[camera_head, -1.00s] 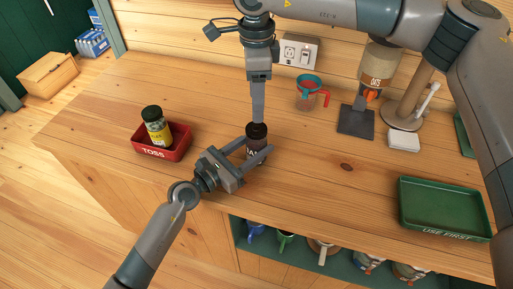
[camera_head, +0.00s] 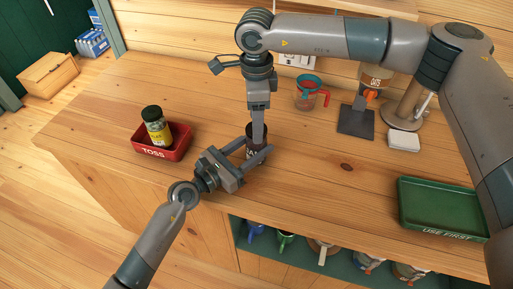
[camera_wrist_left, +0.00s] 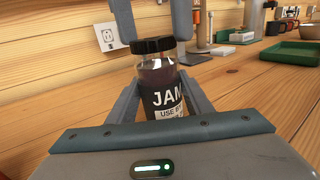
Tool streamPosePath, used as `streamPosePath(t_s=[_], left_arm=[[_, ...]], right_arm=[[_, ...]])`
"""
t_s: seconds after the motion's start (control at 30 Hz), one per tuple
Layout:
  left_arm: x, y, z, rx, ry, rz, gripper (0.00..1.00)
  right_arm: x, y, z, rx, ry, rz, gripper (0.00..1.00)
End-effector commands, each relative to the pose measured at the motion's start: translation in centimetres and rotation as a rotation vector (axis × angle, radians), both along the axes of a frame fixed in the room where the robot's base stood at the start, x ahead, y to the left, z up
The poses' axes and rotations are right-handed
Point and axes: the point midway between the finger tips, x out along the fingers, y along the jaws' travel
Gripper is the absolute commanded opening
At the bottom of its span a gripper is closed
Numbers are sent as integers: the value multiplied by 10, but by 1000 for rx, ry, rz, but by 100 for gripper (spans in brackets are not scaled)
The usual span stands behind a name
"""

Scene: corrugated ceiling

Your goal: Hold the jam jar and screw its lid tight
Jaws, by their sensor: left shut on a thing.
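The jam jar (camera_wrist_left: 165,90) is a clear jar with dark contents, a black label reading "JAM" and a black lid (camera_wrist_left: 154,45). It stands upright on the wooden counter. My left gripper (camera_head: 258,155) is shut around the jar's body from the near left side. My right gripper (camera_head: 258,138) points straight down over the jar and hides most of the lid in the head view. In the left wrist view its two fingers (camera_wrist_left: 152,30) stand apart at the lid's top; whether they grip it is unclear.
A red "TOSS" tray (camera_head: 178,152) holding a yellow-labelled jar (camera_head: 155,126) is at left. A green "USE FIRST" tray (camera_head: 440,232) lies at right. A measuring cup (camera_head: 307,95), a dispenser (camera_head: 374,80) and a white block (camera_head: 403,139) stand behind. The counter right of the jar is clear.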

Motion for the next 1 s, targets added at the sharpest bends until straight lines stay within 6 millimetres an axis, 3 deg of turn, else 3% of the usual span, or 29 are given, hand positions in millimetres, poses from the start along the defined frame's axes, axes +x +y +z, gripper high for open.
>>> streamPosePath(t_s=[0.4, 0.6, 0.9, 0.93, 1.0], left_arm=[[0, 0, 0, 0, 0, 0, 0], [0, 0, 0, 0, 0, 0, 0], [0, 0, 0, 0, 0, 0, 0], [0, 0, 0, 0, 0, 0, 0], [0, 0, 0, 0, 0, 0, 0]], right_arm=[[0, 0, -7, 0, -1, 0, 59], [0, 0, -7, 0, -1, 0, 16], [0, 0, -7, 0, -1, -7, 16], [0, 0, -7, 0, -1, -7, 47], [0, 0, -7, 0, -1, -7, 64]])
